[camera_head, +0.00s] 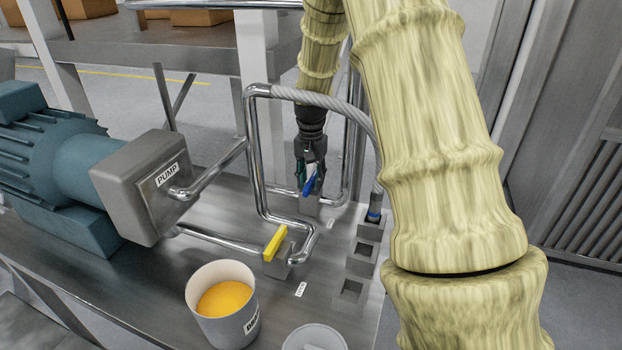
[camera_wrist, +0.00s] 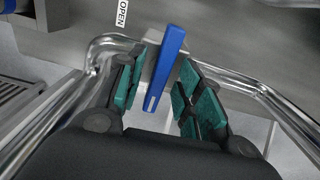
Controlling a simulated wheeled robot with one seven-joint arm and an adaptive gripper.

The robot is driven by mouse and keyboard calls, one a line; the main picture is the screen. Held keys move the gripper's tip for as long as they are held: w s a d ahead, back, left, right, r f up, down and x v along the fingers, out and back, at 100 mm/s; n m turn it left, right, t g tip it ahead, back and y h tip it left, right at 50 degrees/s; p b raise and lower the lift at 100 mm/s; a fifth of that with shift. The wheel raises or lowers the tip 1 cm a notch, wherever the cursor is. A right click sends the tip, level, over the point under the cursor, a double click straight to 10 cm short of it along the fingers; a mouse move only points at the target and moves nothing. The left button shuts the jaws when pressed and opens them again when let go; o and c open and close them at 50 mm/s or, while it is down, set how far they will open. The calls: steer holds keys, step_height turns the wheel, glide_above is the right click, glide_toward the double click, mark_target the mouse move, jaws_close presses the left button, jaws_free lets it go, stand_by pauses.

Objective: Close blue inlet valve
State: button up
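The blue inlet valve handle (camera_wrist: 166,68) sits on a grey metal valve block on a steel pipe. In the wrist view it lies between the two green-padded fingers of my gripper (camera_wrist: 160,98), with a gap visible on both sides. The handle runs along the finger direction, tilted slightly. In the head view the blue handle (camera_head: 310,184) shows beside my gripper (camera_head: 308,172), which reaches down from above, its fingers around the handle. An OPEN label (camera_wrist: 122,12) is on the surface beyond the valve. The far side of the handle is hidden in the head view.
A yellow valve handle (camera_head: 275,243) is on the pipe nearer the camera. A teal pump (camera_head: 60,165) stands at left, and a bucket of orange contents (camera_head: 224,302) in front. Steel pipes (camera_head: 256,150) and a hose (camera_head: 330,102) frame my gripper closely.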

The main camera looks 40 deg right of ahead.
mark_target(311, 180)
steer(key=shift+r, duration=0.1)
step_height(311, 180, up, 12)
stand_by(0.5)
stand_by(0.5)
